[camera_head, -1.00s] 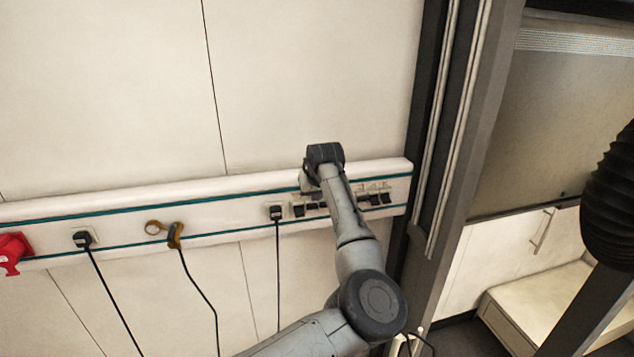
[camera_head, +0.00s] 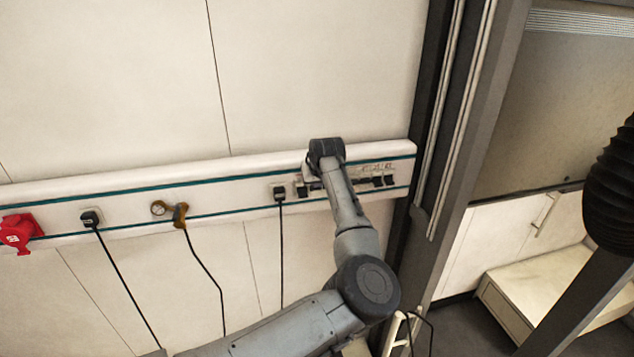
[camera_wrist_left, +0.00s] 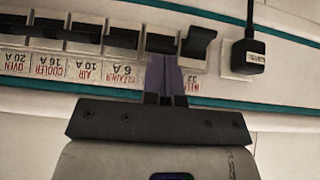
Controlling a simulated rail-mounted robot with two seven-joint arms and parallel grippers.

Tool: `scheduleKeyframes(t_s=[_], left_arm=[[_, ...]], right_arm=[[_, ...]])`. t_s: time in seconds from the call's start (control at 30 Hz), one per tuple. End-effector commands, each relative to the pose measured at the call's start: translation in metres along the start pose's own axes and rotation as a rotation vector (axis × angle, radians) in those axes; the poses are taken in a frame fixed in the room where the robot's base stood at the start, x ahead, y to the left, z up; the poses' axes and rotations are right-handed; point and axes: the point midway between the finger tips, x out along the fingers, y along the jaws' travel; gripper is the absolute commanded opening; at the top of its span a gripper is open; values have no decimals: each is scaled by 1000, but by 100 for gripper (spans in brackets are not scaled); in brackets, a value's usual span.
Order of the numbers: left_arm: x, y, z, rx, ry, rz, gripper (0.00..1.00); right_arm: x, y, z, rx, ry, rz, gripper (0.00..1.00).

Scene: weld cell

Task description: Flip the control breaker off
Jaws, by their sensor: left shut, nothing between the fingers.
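The breaker row sits on the white wall rail. In the left wrist view it shows upside down, as several dark rockers above red-printed labels. Readable labels include OVEN, COOLER and AIR; none visible clearly reads control. My left gripper (camera_wrist_left: 161,82) is shut and empty, its fingertips at the lower edge of a dark rocker (camera_wrist_left: 160,42) second from the right, covering its label. Contact cannot be told. The rightmost rocker (camera_wrist_left: 198,42) stands out at a different tilt from its neighbours. In the head view my left wrist covers part of the row (camera_head: 376,182) and hides the fingers. My right gripper is out of view.
A black plug (camera_wrist_left: 248,55) with a cable is close beside the row; it also shows in the head view (camera_head: 279,192). Farther left are a brown-handled item (camera_head: 181,214), another black plug (camera_head: 91,218) and a red socket (camera_head: 18,231). A dark upright frame (camera_head: 445,130) stands right of the rail.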

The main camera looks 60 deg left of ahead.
Motion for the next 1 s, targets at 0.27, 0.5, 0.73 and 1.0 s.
scheduleKeyframes(t_s=[0.27, 0.5, 0.73, 1.0], left_arm=[[3, 0, 5, 2, 98, -1, 0], [4, 0, 8, 2, 184, -2, 0], [5, 0, 11, 1, 283, -2, 0], [8, -1, 16, 3, 449, -3, 0]], right_arm=[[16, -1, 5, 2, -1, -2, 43], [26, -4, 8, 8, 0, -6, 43], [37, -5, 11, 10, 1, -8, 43], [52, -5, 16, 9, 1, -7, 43]])
